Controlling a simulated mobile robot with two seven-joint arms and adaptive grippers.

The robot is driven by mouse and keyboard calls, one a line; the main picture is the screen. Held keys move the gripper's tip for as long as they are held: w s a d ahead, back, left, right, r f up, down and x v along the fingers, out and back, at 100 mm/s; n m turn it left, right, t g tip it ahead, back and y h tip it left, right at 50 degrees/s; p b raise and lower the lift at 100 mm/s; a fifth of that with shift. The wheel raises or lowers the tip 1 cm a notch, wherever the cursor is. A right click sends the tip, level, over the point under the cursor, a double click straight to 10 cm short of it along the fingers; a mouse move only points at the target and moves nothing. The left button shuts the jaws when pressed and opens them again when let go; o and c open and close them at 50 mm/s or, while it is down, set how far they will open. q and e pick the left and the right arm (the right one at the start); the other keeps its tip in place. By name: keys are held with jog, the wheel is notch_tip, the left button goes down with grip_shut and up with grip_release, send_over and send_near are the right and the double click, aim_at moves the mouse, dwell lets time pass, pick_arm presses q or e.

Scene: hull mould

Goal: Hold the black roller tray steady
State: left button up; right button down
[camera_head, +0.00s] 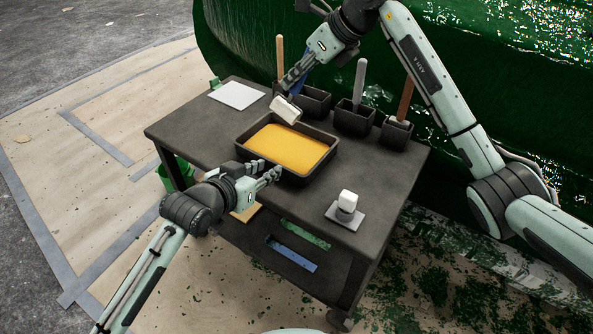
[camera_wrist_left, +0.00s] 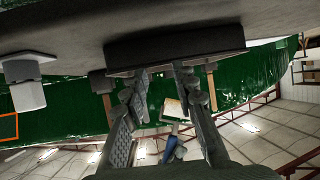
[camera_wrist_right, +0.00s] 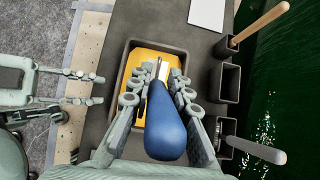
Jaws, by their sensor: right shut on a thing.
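The black roller tray (camera_head: 304,179) sits on the dark cart top and holds yellow paint (camera_head: 288,148). My left gripper (camera_head: 269,172) is open at the tray's near side, low over the cart. In the right wrist view its two fingers (camera_wrist_right: 98,88) are spread and stop just short of the tray wall. The tray (camera_wrist_left: 175,47) is just past the fingertips in the left wrist view. My right gripper (camera_head: 288,84) is shut on the blue handle (camera_wrist_right: 166,128) of a paint roller, above the tray. The white roller sleeve (camera_head: 286,110) hangs over the tray's far left edge.
Dark boxes (camera_head: 354,119) with upright handled tools line the cart's far side. A white sheet (camera_head: 237,95) lies at the far left. A white block on a grey plate (camera_head: 345,213) stands at the front right. The green hull (camera_head: 250,45) rises behind.

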pick_arm(q)
jog(key=m+h, duration=0.2)
send_near(323, 158)
jog(key=shift+s+a+r, duration=0.3)
jog(key=shift+s+a, duration=0.1)
jog(key=shift+a, duration=0.3)
jog(key=shift+d, duration=0.3)
jog(key=x, duration=1.1)
jog(key=shift+w+d+f, duration=0.15)
jog(key=shift+w+f, duration=0.1)
jog(key=shift+c, duration=0.5)
grip_shut()
jog(key=shift+o, duration=0.3)
grip_release()
grip_shut()
